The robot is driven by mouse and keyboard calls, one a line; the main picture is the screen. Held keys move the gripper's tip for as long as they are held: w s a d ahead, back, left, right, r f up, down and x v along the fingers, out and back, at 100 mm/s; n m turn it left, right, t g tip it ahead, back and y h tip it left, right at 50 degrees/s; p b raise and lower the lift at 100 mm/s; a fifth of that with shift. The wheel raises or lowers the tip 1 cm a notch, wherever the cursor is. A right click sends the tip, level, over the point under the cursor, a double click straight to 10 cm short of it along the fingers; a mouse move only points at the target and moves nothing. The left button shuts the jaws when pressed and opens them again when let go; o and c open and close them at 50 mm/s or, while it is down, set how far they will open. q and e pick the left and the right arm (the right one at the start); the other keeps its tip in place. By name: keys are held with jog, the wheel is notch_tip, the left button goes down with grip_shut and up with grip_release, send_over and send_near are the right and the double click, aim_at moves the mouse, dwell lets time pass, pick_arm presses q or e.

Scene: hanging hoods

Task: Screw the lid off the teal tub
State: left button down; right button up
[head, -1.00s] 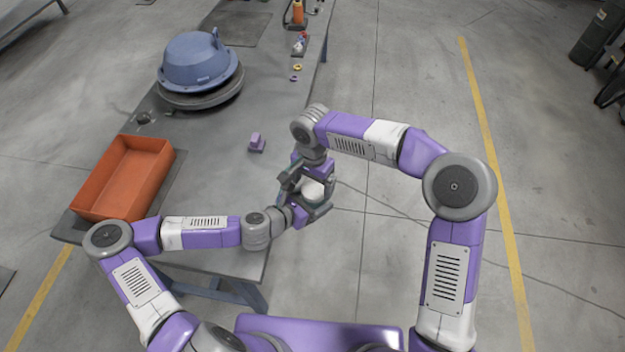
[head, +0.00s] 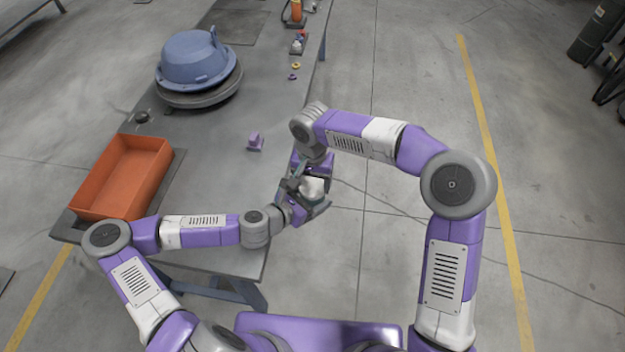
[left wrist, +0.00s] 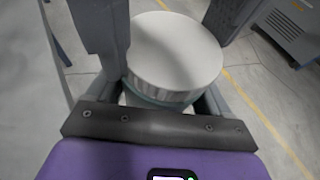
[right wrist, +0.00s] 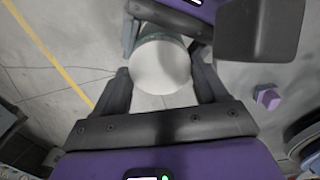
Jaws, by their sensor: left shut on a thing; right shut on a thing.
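The teal tub (left wrist: 158,102) is held between my two grippers, off the table's near right corner. Its round white lid (left wrist: 175,50) faces the left wrist camera, and a narrow teal band shows below it. A white round face (right wrist: 161,67) fills the space between my right fingers in the right wrist view. My left gripper (left wrist: 160,95) is shut around the tub's teal part. My right gripper (right wrist: 162,85) is shut at the white part, its dark fingers on either side of it. In the head view the fingers hide much of the tub (head: 314,187).
The grey table (head: 215,160) carries an orange bin (head: 165,172), a blue hood (head: 192,62) on a dark round base, and a small purple block (head: 255,142). Small parts lie along its far right edge. Open floor (head: 400,240) is on the right.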

jog(key=o, duration=1.2)
jog(key=shift+a+r, duration=0.1)
jog(key=shift+a, duration=0.25)
jog(key=shift+c, duration=0.2)
jog(key=shift+r, duration=0.1)
notch_tip(320, 180, up, 4)
jog(key=shift+d+f, duration=0.1)
jog(key=shift+f, duration=0.05)
jog(key=shift+r, duration=0.3)
jog(key=shift+c, duration=0.4)
jog(key=r+m, duration=0.2)
jog(key=m, duration=0.1)
jog(key=shift+s+d+r, duration=0.15)
jog(key=shift+d+r, duration=0.15)
jog(key=shift+d, duration=0.05)
jog(key=shift+f, duration=3.9)
